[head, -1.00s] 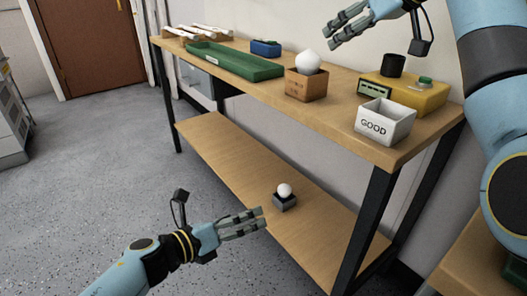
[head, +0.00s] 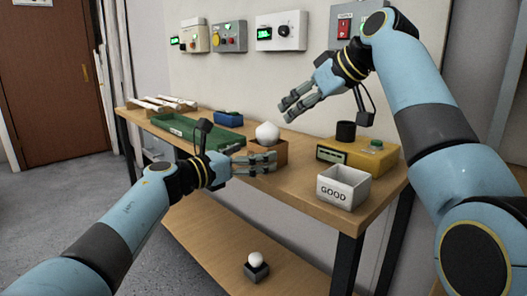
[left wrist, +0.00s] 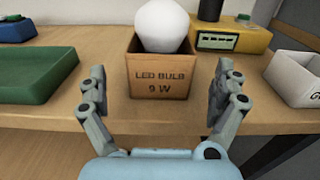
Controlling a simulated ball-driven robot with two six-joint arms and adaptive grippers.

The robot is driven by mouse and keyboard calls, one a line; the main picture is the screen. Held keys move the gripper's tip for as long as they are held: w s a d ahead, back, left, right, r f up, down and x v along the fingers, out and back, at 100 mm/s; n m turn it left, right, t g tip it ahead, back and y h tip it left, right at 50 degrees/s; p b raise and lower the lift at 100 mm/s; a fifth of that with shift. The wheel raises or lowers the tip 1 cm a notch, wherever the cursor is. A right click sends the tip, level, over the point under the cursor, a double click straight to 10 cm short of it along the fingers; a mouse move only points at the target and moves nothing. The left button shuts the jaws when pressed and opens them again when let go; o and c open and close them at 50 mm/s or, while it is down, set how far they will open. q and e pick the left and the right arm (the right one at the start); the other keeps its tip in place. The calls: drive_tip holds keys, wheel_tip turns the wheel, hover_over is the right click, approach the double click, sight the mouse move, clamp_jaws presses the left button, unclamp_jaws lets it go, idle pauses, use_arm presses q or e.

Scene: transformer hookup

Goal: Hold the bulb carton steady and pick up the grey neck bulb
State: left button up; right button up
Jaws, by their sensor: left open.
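The bulb carton (left wrist: 160,88) is a brown open box marked LED BULB 9 W, upright near the bench's front edge. A white round bulb (left wrist: 162,25) sits in its top; its neck is hidden inside. In the head view the bulb (head: 267,132) shows above the carton (head: 282,150), which is partly covered by my left gripper (head: 273,161). In the left wrist view my left gripper (left wrist: 160,72) is open, its fingers spread left and right in front of the carton, apart from it. My right gripper (head: 289,109) is open and empty, above and behind the bulb.
A white GOOD bin (head: 343,188) and a yellow tester (head: 357,157) with a black socket stand right of the carton. A green tray (head: 190,136) and blue box (head: 229,119) lie left. Another white bulb (head: 255,259) sits in a grey holder on the lower shelf.

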use_arm(q)
drive_tip(key=shift+x, duration=2.85)
drive_tip(key=shift+f, duration=0.1)
drive_tip(key=c, duration=1.1)
